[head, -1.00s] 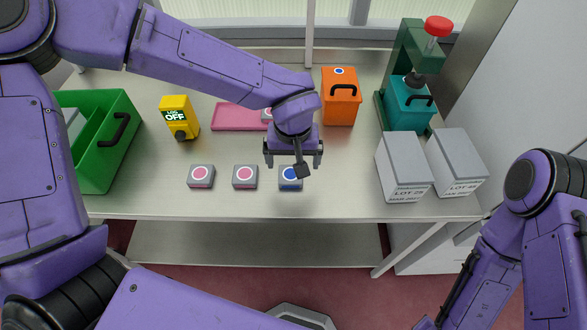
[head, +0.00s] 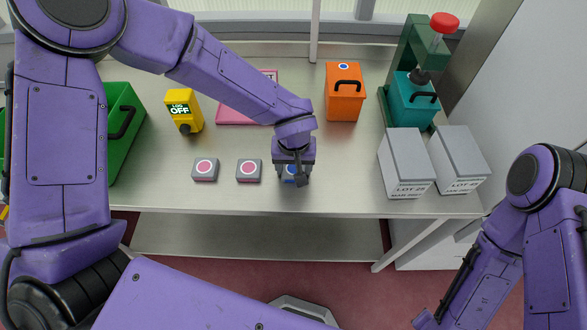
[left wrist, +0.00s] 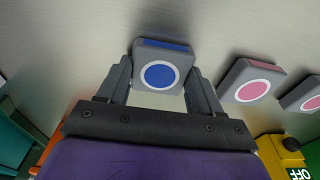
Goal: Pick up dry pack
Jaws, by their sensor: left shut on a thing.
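A small grey pack with a blue disc ringed in white (left wrist: 159,76) is between the fingers of my left gripper (head: 294,178). In the left wrist view both fingers of the left gripper (left wrist: 158,92) press on its sides. In the head view the gripper mostly covers this pack (head: 289,170), and I cannot tell whether it is still on the table. Two similar grey packs with pink discs, the left one (head: 205,169) and the middle one (head: 249,170), lie in the same row to the left. My right gripper is not seen clearly; only the right arm shows.
Two grey LOT boxes (head: 406,160) are at right. A green bin (head: 127,121) is at left. The table front (head: 345,190) is clear.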

